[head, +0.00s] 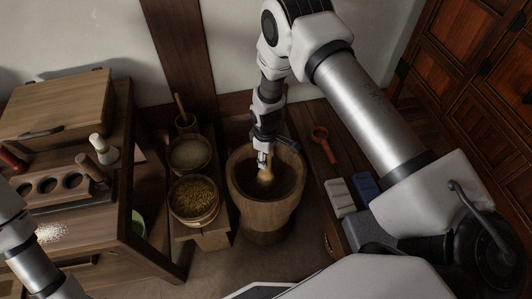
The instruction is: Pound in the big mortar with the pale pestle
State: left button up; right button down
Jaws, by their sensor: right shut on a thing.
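The big mortar (264,214) is a deep wooden vessel standing on the floor near the middle of the head view. My right gripper (263,162) reaches down into its mouth from above and is shut on the pale pestle (265,176). The pestle's light wood shows just below the fingers, inside the mortar. Its lower end is hard to make out against the dark bowl, so I cannot tell whether it touches the bottom. Part of my left arm shows at the lower left, but its gripper is out of view.
Left of the mortar, a low bench holds a tub of yellow grain (194,199), a tub of pale grain (190,154) and a small mortar (186,124). On the right are a red scoop (324,144), a white block (339,197) and a blue block (367,187).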

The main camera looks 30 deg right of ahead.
jog(key=shift+f, duration=0.25)
notch_tip(320, 180, up, 17)
jog(key=p, duration=1.3)
jog(key=shift+r, duration=0.15)
